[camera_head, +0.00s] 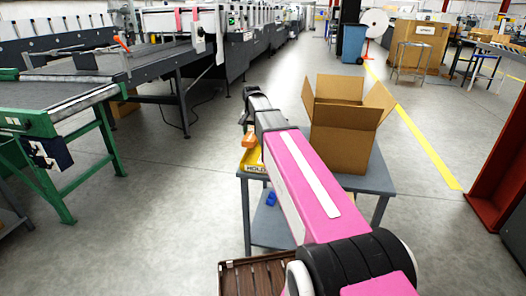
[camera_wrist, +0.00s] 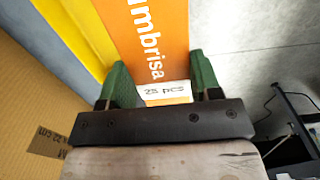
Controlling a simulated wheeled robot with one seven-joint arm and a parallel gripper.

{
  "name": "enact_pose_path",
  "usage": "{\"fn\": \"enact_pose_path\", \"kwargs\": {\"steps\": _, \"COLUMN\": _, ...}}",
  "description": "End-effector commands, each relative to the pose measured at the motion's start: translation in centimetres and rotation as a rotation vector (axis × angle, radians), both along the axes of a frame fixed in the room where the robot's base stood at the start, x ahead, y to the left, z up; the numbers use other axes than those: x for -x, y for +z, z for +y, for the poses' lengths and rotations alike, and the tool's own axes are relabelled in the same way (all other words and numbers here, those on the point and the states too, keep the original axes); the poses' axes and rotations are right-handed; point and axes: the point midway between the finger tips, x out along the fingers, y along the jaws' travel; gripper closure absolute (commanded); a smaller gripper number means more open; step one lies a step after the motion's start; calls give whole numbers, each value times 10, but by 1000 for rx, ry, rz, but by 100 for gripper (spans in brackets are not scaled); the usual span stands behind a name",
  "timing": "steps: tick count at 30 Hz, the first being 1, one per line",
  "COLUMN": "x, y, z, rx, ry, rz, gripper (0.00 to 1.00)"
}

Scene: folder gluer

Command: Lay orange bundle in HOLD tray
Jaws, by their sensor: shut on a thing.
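The orange bundle (camera_wrist: 150,35) with white lettering and a white "25 pcs" band lies between the two green fingers of my gripper (camera_wrist: 158,72) in the wrist view. My gripper is shut on it. In the head view a small part of the orange bundle (camera_head: 249,140) shows below my gripper; my arm hides the rest. I cannot tell whether the bundle touches the tray.
An open cardboard box (camera_head: 342,133) stands on the table (camera_head: 372,177) right of my arm, and its side (camera_wrist: 30,110) is close left of my gripper. A blue item (camera_head: 271,198) lies on the lower shelf. A conveyor with green legs (camera_head: 60,120) stands left; floor between is clear.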

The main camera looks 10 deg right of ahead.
Motion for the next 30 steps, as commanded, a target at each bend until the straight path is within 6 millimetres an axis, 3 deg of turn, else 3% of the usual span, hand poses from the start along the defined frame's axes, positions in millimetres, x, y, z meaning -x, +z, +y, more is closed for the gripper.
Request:
{"fn": "enact_pose_path", "kwargs": {"steps": 3, "x": 22, "y": -15, "z": -17, "rx": 0, "ry": 0, "rz": 0, "gripper": 68}}
{"fn": "enact_pose_path", "kwargs": {"steps": 9, "x": 44, "y": -33, "z": -37, "rx": 0, "ry": 1, "rz": 0, "gripper": 68}}
{"fn": "enact_pose_path", "kwargs": {"steps": 14, "x": 45, "y": -41, "z": -41, "rx": 0, "ry": 2, "rz": 0, "gripper": 68}}
{"fn": "enact_pose_path", "kwargs": {"steps": 22, "x": 45, "y": -73, "z": -40, "rx": 0, "ry": 2, "rz": 1, "gripper": 68}}
{"fn": "enact_pose_path", "kwargs": {"steps": 30, "x": 45, "y": -76, "z": -40, "rx": 0, "ry": 2, "rz": -1, "gripper": 68}}
